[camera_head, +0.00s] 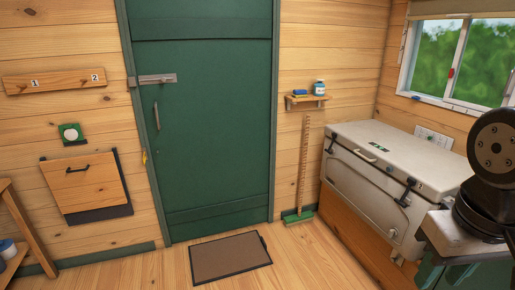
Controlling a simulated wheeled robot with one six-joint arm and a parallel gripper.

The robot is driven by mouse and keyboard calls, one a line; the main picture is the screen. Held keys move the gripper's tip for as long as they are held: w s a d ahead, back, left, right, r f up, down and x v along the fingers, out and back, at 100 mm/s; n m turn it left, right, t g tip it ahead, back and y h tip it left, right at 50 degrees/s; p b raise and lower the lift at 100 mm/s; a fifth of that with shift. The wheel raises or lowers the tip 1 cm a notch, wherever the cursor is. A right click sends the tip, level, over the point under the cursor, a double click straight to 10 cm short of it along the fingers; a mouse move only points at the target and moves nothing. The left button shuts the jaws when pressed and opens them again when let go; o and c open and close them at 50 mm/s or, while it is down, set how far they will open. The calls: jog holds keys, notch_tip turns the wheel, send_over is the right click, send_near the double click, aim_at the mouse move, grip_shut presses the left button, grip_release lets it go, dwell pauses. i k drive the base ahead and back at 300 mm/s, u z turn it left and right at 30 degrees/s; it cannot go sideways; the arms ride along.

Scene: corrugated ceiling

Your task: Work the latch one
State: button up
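The green door (212,130) is closed in the middle of the head view. A grey metal sliding latch (157,79) sits on its upper left edge and reaches the frame. A vertical handle (156,116) is below it. The white cooler box (372,186) at right has its lid down and two dark front latches, a left one (332,143) and a right one (405,192). None of these carries a readable number. Part of my arm shows at the right edge. My gripper's fingers are not in view.
A wooden board (55,81) marked 1 and 2 hangs left of the door, above a wooden flap (85,182) with a black handle. A mat (230,257) and a broom (304,170) are near the door. A small shelf (307,100) is above the broom.

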aim_at(334, 136)
jog(key=u, duration=0.75)
jog(key=i, duration=2.5)
jog(key=z, duration=1.2)
jog(key=i, duration=0.85)
jog(key=z, duration=0.7)
